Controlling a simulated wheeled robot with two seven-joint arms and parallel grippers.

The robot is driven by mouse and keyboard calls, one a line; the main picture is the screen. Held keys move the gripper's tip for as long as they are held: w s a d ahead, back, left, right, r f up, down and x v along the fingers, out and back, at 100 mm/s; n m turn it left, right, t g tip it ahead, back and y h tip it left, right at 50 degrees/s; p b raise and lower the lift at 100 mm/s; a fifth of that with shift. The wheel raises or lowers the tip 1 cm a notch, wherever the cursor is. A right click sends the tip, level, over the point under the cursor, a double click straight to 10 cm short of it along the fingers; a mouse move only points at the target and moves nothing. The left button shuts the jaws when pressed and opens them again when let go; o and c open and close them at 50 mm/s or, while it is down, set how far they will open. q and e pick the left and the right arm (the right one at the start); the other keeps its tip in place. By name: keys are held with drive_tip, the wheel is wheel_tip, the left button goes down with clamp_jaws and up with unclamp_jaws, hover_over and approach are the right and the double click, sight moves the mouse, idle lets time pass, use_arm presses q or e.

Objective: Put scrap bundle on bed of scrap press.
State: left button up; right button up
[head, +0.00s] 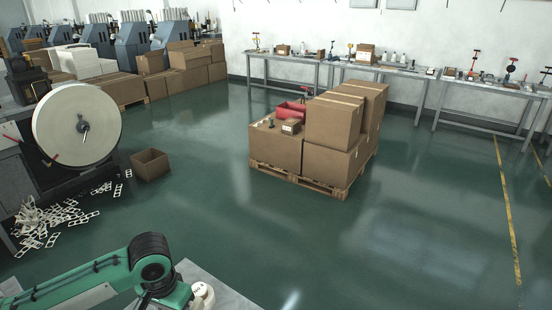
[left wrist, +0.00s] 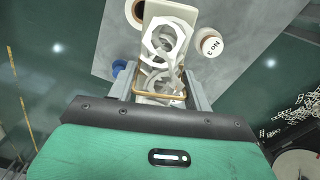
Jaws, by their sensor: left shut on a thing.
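The scrap bundle (left wrist: 163,48) is a clump of white paper skeleton strips with a tan band around it. It shows in the left wrist view between the grey fingers of my left gripper (left wrist: 160,86), which is shut on it. Below the bundle is a grey tabletop (left wrist: 232,30); I cannot tell whether the bundle touches it. In the head view my left arm reaches in at the bottom left, with the gripper and bundle out of sight. I cannot make out the scrap press in either view. My right gripper is in neither view.
A big paper reel (head: 77,124), loose scraps (head: 50,222) and a loaded pallet (head: 300,182) stand around open green floor.

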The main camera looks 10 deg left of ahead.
use_arm(q)
drive_tip(key=d+r, duration=0.1)
drive_tip(key=d, duration=0.1)
drive_tip(key=w+d+r+n, duration=0.1)
drive_tip(key=d, duration=0.1)
drive_tip(key=d+r+n, duration=0.1)
drive_tip(key=d, duration=0.1)
drive_tip(key=shift+w, duration=0.4)
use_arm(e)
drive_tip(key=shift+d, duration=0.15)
use_arm(q)
drive_tip(key=shift+s+f, duration=0.1)
